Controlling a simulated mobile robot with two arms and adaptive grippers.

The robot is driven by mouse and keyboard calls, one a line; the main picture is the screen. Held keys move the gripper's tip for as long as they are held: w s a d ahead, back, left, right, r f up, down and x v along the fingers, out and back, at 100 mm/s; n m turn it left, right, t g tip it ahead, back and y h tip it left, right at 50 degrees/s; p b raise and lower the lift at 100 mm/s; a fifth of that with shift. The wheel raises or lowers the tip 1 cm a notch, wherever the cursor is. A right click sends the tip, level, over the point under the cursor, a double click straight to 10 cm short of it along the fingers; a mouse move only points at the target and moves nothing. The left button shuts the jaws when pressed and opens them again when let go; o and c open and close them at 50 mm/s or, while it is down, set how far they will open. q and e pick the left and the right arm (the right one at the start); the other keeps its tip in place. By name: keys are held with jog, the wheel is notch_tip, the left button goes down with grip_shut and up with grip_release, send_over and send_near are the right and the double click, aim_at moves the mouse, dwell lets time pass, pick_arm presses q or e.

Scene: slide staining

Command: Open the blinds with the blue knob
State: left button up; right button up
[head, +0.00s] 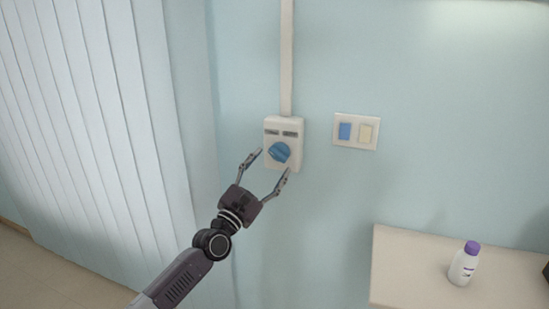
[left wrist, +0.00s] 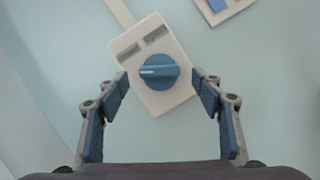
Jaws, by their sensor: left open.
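The blue knob (head: 279,152) sits on a white control box (head: 270,130) on the wall, below a vertical white conduit. In the left wrist view the knob (left wrist: 158,71) shows a pale pointer mark toward its left side. My left gripper (head: 271,163) is open, with its fingertips on either side of the knob; in the left wrist view the fingers (left wrist: 160,90) flank the box and a gap shows between each finger and the knob. The vertical blinds (head: 95,120) at the left hang with their white slats closed side by side. My right gripper is not in view.
A switch plate (head: 357,142) with a blue and a cream rocker is on the wall right of the box; part of a plate shows in the left wrist view (left wrist: 222,8). A white counter (head: 410,260) at lower right holds a white bottle with purple cap (head: 463,266).

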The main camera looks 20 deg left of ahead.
aim_at(275, 158)
pick_arm(q)
jog(key=shift+x, duration=1.55)
jog(key=shift+w, duration=0.1)
jog(key=shift+a, duration=0.1)
jog(key=c, duration=1.2)
